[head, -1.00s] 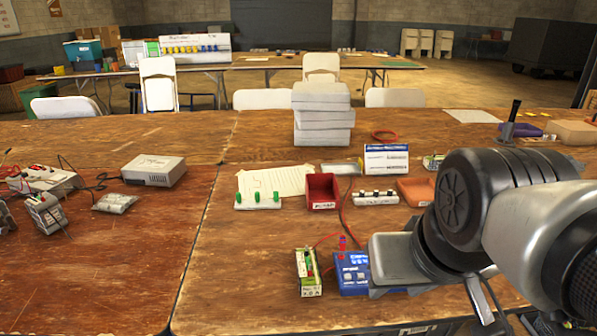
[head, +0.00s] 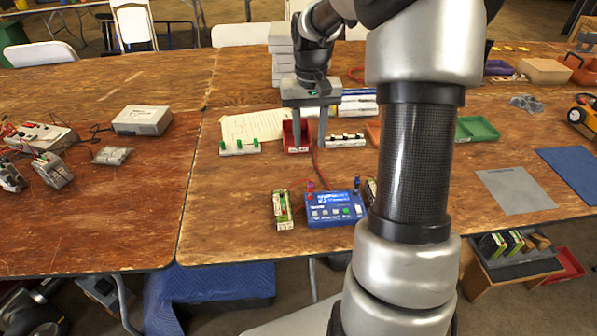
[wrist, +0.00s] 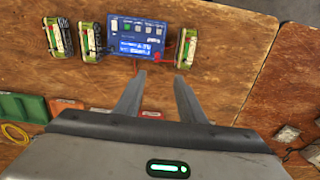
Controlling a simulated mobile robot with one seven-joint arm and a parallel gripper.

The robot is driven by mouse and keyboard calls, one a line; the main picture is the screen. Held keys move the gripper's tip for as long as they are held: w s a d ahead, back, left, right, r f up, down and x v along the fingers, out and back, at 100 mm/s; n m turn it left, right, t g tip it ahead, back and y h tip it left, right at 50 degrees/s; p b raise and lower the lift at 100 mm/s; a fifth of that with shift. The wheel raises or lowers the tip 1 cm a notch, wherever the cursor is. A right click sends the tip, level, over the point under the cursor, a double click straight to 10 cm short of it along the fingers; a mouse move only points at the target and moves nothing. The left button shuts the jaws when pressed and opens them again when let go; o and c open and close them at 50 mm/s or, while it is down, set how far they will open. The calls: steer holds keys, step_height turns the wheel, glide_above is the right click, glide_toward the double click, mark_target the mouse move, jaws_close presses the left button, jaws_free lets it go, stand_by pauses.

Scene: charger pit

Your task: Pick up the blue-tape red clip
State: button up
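The blue charger (head: 333,209) sits near the table's front edge, and it also shows at the top of the wrist view (wrist: 137,40). A small red clip (head: 311,186) stands at the charger's far left corner. A bit of blue shows near it, but the tape is too small to make out clearly. A red lead runs by that corner. My gripper (head: 309,140) is open and empty, pointing down above the table beyond the charger. In the wrist view its two fingers (wrist: 160,76) are apart, with the red lead near the tips.
A green battery pack (head: 282,209) stands just left of the charger. A dark clip (head: 357,184) stands at its right. My arm hides the table right of the charger.

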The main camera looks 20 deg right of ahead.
steer(key=b, duration=0.2)
glide_above(311, 183)
steer(key=f, duration=1.1)
steer(key=shift+w+a+f, duration=0.2)
steer(key=shift+a, duration=0.15)
steer(key=f, duration=0.5)
steer(key=shift+d+f+b, duration=0.1)
steer(key=shift+d+b, duration=0.25)
steer(key=shift+s, duration=0.1)
steer(key=c, duration=0.9)
